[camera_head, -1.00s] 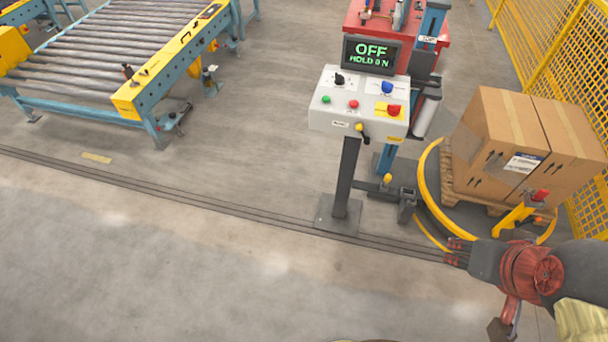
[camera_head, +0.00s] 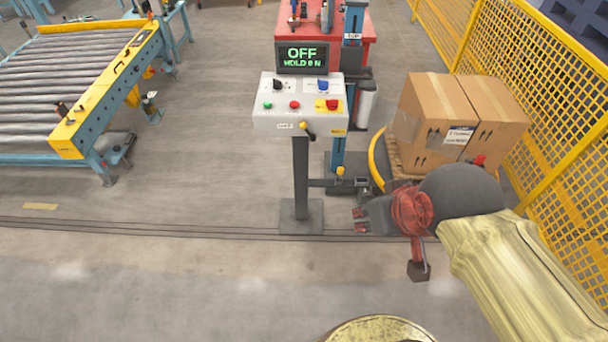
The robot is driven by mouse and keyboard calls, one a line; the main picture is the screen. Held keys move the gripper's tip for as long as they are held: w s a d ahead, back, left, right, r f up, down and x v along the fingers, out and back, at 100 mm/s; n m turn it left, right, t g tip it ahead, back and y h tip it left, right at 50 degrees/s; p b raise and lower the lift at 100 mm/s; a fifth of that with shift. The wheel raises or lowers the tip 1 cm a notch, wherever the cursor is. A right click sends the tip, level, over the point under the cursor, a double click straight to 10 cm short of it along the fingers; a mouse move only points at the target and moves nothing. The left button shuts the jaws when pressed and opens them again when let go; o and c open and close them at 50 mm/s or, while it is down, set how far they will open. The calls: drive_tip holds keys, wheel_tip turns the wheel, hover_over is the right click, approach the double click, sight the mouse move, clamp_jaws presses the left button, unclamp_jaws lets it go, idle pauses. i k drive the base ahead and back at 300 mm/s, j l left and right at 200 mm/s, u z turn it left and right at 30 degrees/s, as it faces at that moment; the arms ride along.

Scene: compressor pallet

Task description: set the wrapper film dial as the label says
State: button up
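The wrapper control panel (camera_head: 285,122) is a pale box on a dark post. Its top has a black dial (camera_head: 278,85) at left and a blue dial (camera_head: 322,86) at right. Green, red and red-on-yellow buttons sit in front of them. The display (camera_head: 303,57) reads "OFF" and "HOLD 0 N". The label print by the dials is too small to read. My gripper (camera_head: 358,220) is low and right of the post, apart from the panel, with its fingers pointing left. Its fingers look spread, with nothing between them.
Boxes (camera_head: 435,105) stand on a pallet on the turntable at right, by a yellow mesh fence (camera_head: 560,120). The wrapper mast (camera_head: 352,40) rises behind the panel. A roller conveyor (camera_head: 75,75) is at left. The floor in front is clear.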

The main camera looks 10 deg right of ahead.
sight(323, 85)
drive_tip(key=i+l, duration=0.2)
drive_tip(key=i, duration=0.25)
drive_tip(key=i+l+u, duration=0.1)
drive_tip(key=i, duration=0.35)
drive_tip(key=i+l, duration=0.3)
drive_tip(key=i, duration=0.15)
drive_tip(key=i+l+u, duration=0.1)
drive_tip(key=i+l, duration=0.15)
drive_tip(key=i, duration=0.15)
